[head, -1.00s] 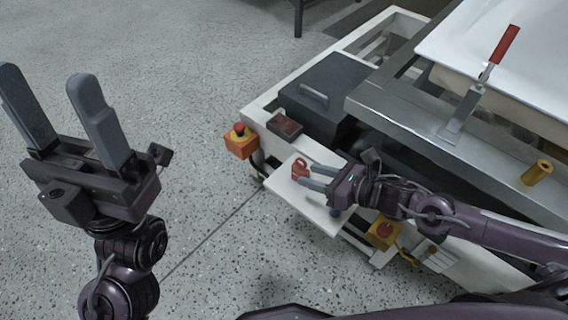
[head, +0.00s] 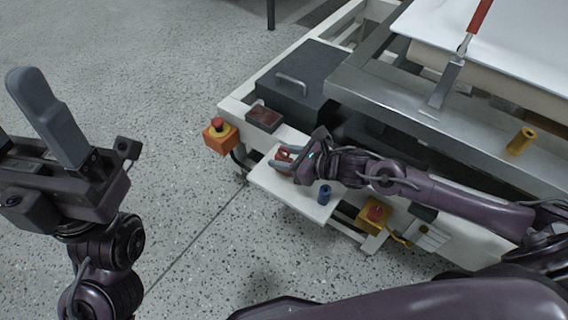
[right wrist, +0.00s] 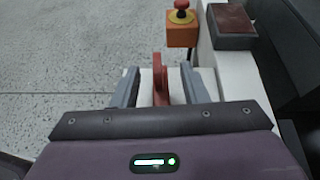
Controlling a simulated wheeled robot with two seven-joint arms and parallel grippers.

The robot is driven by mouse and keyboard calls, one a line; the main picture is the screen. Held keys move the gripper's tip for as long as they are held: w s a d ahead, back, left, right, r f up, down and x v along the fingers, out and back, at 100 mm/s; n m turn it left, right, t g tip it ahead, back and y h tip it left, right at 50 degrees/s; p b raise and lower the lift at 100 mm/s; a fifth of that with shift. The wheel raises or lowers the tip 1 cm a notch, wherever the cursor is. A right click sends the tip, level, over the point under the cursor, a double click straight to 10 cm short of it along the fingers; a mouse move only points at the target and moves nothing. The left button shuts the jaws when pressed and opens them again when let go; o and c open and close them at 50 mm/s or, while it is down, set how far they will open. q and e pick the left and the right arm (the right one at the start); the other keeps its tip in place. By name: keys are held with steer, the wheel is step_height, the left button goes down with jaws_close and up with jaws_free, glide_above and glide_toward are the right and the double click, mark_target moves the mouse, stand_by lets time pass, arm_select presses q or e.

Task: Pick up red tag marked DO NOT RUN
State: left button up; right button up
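The red tag (head: 284,154) is on the white shelf (head: 297,204) at the machine's near corner. My right gripper (head: 283,160) is at the tag, with one finger on each side of it. In the right wrist view the tag (right wrist: 160,80) stands between the two spread fingers (right wrist: 159,88), with gaps on both sides. No lettering on it can be read. My left gripper (head: 35,130) is open and empty above the floor at the left; its left finger is partly cut off by the picture's edge.
An orange box with a red button (head: 220,137) and a dark red block (head: 264,118) are beyond the shelf. Another yellow button box (head: 373,214) is at right. The floor at left is clear.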

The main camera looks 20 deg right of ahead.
jaws_close()
steer(key=shift+r, duration=0.1)
